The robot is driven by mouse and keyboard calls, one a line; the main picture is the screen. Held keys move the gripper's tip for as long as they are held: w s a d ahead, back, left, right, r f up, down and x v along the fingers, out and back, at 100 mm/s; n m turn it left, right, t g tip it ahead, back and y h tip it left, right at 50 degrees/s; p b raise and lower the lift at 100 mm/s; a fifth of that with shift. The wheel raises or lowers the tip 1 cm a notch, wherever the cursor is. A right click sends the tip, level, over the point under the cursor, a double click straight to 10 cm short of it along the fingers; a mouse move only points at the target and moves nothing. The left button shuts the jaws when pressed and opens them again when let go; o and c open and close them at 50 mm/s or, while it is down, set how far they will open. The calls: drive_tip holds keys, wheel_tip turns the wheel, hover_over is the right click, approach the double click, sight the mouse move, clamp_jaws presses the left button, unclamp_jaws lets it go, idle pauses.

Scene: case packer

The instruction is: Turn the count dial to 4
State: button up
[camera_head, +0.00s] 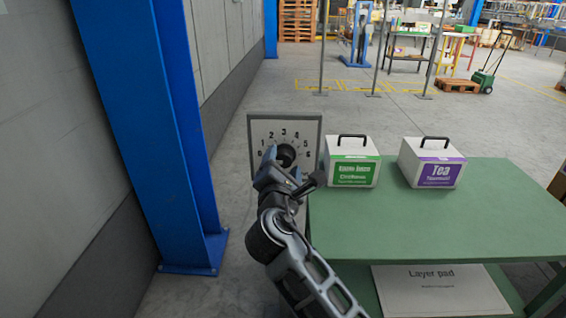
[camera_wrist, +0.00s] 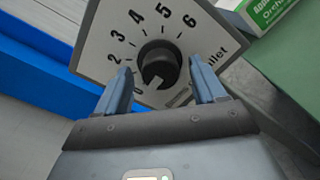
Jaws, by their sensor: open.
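The count dial is a black round knob (camera_wrist: 160,60) on a light panel (camera_head: 255,127) with numbers 0 to 6 arced around it. A pale mark on the knob's lower edge points down and slightly left in the wrist view, nearest the 0. My gripper (camera_wrist: 160,68) is open, with one blue finger on each side of the knob. I cannot tell whether the fingers touch it. In the head view my gripper (camera_head: 281,166) is in front of the panel and partly hides the knob (camera_head: 287,153).
A green table (camera_head: 480,215) stands right of the panel, bearing a green-labelled box (camera_head: 352,170) and a purple-labelled Tea box (camera_head: 433,165), both with black handles. A layer pad (camera_head: 440,290) lies on its lower shelf. A blue post (camera_head: 150,130) stands on the left.

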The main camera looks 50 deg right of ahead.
drive_tip(key=shift+w+d, duration=0.2)
drive_tip(key=shift+d, duration=0.15)
drive_tip(key=shift+c, duration=0.4)
drive_tip(key=c, duration=1)
